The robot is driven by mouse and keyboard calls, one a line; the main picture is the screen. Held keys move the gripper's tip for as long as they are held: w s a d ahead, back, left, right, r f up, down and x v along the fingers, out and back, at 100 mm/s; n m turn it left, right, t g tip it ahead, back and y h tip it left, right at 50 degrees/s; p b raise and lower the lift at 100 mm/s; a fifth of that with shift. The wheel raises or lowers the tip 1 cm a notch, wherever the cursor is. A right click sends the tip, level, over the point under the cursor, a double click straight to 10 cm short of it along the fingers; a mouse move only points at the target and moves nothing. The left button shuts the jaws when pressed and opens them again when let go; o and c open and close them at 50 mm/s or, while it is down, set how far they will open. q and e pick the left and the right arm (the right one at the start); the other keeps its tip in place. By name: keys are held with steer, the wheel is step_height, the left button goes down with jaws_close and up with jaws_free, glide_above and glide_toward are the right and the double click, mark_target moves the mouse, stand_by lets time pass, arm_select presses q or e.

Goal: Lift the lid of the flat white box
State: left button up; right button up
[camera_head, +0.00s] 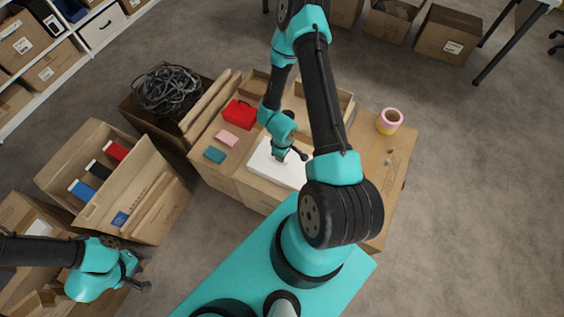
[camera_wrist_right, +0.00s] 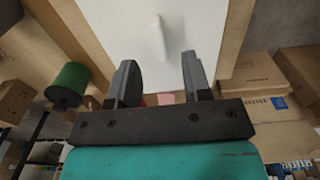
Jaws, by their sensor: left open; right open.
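The flat white box (camera_head: 264,167) lies on a cardboard carton, partly hidden by my right arm. In the right wrist view its white lid (camera_wrist_right: 200,25) fills the top middle, with a raised white handle (camera_wrist_right: 157,38) on it. My right gripper (camera_head: 291,156) is over the box; in its wrist view the two fingers (camera_wrist_right: 158,72) are apart, with the handle just past their tips and nothing held between them. My left gripper (camera_head: 141,272) is open and empty at the lower left, by the cartons and away from the white box.
A red case (camera_head: 239,113), a pink block (camera_head: 227,138) and a teal block (camera_head: 214,155) lie left of the white box. A pink-and-yellow roll (camera_head: 389,121) stands at right. An open carton (camera_head: 152,212) and a carton of black cable (camera_head: 170,90) stand further left.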

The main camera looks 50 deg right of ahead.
steer(key=shift+w+f, duration=0.15)
steer(key=shift+f, duration=1.15)
steer(key=shift+w+f, duration=0.1)
steer(key=shift+f, duration=1.2)
jaws_close()
